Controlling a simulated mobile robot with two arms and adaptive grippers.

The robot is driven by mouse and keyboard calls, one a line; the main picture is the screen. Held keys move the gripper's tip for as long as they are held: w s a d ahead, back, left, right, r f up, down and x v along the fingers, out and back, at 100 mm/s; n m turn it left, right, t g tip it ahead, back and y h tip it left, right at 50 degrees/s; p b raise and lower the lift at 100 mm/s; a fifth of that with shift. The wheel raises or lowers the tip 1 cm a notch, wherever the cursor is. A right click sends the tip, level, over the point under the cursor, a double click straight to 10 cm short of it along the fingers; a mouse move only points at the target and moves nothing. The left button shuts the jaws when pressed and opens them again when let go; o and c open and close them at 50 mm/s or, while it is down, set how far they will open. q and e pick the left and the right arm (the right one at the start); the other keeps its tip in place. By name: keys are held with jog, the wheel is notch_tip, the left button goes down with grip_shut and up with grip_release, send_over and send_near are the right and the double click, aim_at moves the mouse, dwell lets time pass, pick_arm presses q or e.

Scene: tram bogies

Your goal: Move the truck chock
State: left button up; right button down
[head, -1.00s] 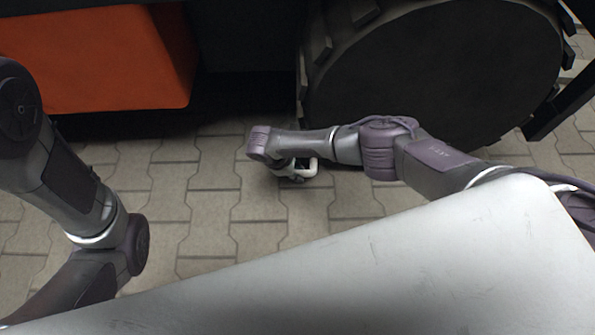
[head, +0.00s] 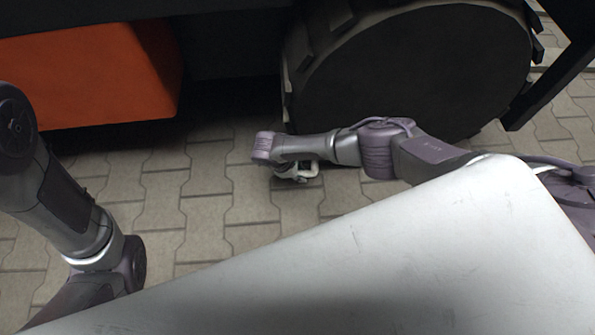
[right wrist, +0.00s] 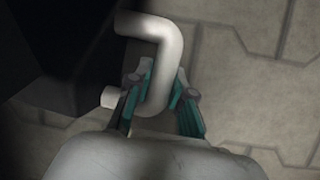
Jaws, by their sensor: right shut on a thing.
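The truck chock (right wrist: 60,55) is a dark block at the left of the right wrist view, with a pale bent-tube handle (right wrist: 172,55). My right gripper (right wrist: 163,82) is shut on this handle, with one teal-lined finger on each side. In the head view my right gripper (head: 296,172) hangs low over the paving, in front of the big wheel. The dark chock body cannot be made out there; my right arm covers that spot. I cannot tell whether the chock touches the ground. My left gripper is out of view; only its arm shows.
The big dark wheel (head: 420,75) with a lugged tread stands just behind my right arm. An orange box (head: 90,75) is under the vehicle at the upper left. Paving (head: 215,190) is bare between my two arms. A dark bar (head: 560,75) slants at the right.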

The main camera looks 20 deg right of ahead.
jog(key=c, duration=1)
grip_release()
jog(key=shift+w+d, duration=0.1)
jog(key=shift+o, duration=0.2)
jog(key=shift+a+r, duration=0.2)
jog(key=shift+r, duration=0.05)
jog(key=v, duration=1.1)
jog(key=shift+r, duration=0.2)
jog(key=shift+a, duration=0.15)
